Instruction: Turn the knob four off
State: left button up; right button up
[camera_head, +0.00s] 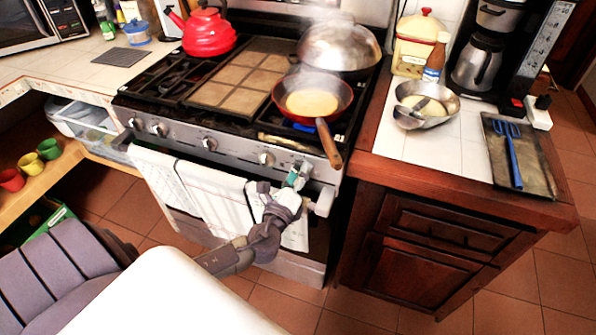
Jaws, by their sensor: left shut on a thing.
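The stove (230,165) has a row of silver knobs along its front panel. Two knobs (146,126) sit at the left end, one knob (209,143) is left of the middle, and another knob (265,158) is further right. My left gripper (297,177) is at the right end of the panel, its teal fingertips shut on a knob there. The fingers mostly hide that knob, and its turn angle cannot be told. Which knob counts as knob four cannot be told from labels. My right gripper is not in view.
A steaming red pan (312,98) sits on the right burner, its wooden handle (330,145) sticking out above my left gripper. A domed lid (339,46) and red kettle (208,32) are behind. White towels (190,185) hang on the oven front. A wooden cabinet (430,250) stands right.

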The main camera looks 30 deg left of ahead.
pick_arm(q)
jog(key=shift+m+p, duration=2.15)
jog(key=shift+m, duration=2.95)
jog(key=shift+f, duration=0.1)
jog(key=o, duration=1.2)
jog(key=shift+c, duration=0.2)
jog(key=v, duration=1.2)
